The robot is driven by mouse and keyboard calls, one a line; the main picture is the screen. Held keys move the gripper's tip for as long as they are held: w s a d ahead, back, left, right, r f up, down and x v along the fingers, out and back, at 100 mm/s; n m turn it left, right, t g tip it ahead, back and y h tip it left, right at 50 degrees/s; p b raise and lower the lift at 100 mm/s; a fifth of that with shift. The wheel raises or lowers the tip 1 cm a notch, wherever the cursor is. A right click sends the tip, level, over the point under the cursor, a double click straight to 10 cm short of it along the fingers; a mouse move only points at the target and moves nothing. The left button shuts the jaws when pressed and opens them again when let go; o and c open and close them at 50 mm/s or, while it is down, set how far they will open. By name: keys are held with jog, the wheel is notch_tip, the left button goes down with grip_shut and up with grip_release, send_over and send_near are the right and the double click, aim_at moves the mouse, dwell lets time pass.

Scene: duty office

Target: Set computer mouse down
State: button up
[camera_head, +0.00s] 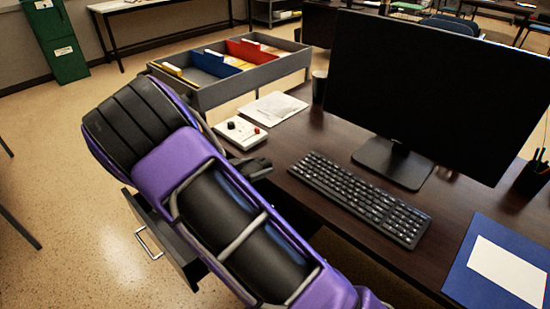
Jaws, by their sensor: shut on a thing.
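My arm reaches in from the bottom of the picture, across the left end of the dark desk (318,140). Part of my gripper (255,167) shows as a dark shape past the arm's right side, by the desk's left end. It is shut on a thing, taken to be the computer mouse. The mouse cannot be made out, as the arm and the dark gripper hide it. Whether it touches the desk cannot be told.
A keyboard (360,197) and monitor (436,95) stand on the desk. A white box with knobs (240,132), papers (272,108) and a dark cup (319,87) lie beyond the gripper. A drawer (160,228) is open at left. A blue folder (460,277) lies at right.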

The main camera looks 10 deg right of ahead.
jog(key=w+a+f+b, duration=0.1)
jog(key=w+a+f, duration=0.2)
jog(key=a, duration=0.1)
jog(key=shift+w+a+f, duration=0.15)
jog(key=shift+w+f, duration=0.15)
send_over(276, 154)
jog(key=s+a, duration=0.2)
jog(key=shift+d, duration=0.1)
jog(key=shift+w+d, duration=0.75)
jog(key=shift+d, duration=0.1)
notch_tip(276, 154, down, 3)
jog(key=shift+w+d+r+n, duration=0.1)
jog(key=shift+w+n, duration=0.05)
jog(key=shift+n, duration=0.15)
jog(key=shift+f, duration=0.2)
